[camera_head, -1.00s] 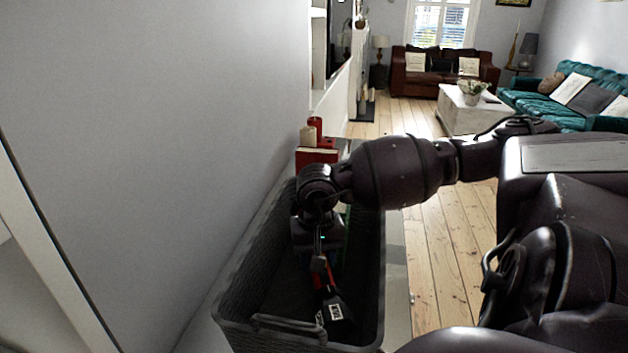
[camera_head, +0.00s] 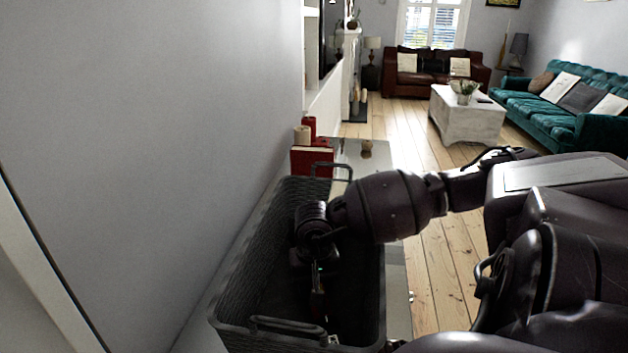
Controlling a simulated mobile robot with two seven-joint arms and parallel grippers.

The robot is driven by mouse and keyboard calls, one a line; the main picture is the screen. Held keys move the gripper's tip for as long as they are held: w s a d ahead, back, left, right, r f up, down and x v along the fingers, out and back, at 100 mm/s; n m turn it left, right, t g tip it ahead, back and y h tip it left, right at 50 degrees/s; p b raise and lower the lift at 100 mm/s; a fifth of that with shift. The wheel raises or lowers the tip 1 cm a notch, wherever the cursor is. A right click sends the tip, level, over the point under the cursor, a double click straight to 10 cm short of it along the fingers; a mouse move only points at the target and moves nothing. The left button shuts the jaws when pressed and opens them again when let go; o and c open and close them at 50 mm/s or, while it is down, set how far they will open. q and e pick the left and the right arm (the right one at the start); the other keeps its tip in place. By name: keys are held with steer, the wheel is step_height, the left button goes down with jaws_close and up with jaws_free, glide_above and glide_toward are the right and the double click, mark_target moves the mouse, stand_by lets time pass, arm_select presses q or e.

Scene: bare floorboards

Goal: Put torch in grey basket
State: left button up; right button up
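The grey basket (camera_head: 236,290) is a deep woven box with a handle at each end, standing on a narrow surface along the wall. My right arm reaches in from the right, over the basket's right rim. My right gripper (camera_head: 318,283) points down inside the basket and appears shut on the torch (camera_head: 318,303), a dark, slim thing with red on it and a pale label near its lower end. The torch is down inside the basket near its front end. Shadow hides whether it touches the bottom. My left gripper is out of view.
Red books or a box (camera_head: 311,160) and candles (camera_head: 303,135) stand just behind the basket. The wall is close on the left. Floorboards (camera_head: 437,255) are open to the right; a white coffee table (camera_head: 466,118) and sofas are farther back.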

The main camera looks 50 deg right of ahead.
steer(key=shift+f, duration=0.1)
steer(key=o, duration=1.1)
steer(key=shift+r, duration=0.3)
step_height(320, 180, up, 11)
steer(key=shift+f+p, duration=0.15)
steer(key=shift+p, duration=0.75)
steer(key=shift+r, duration=0.5)
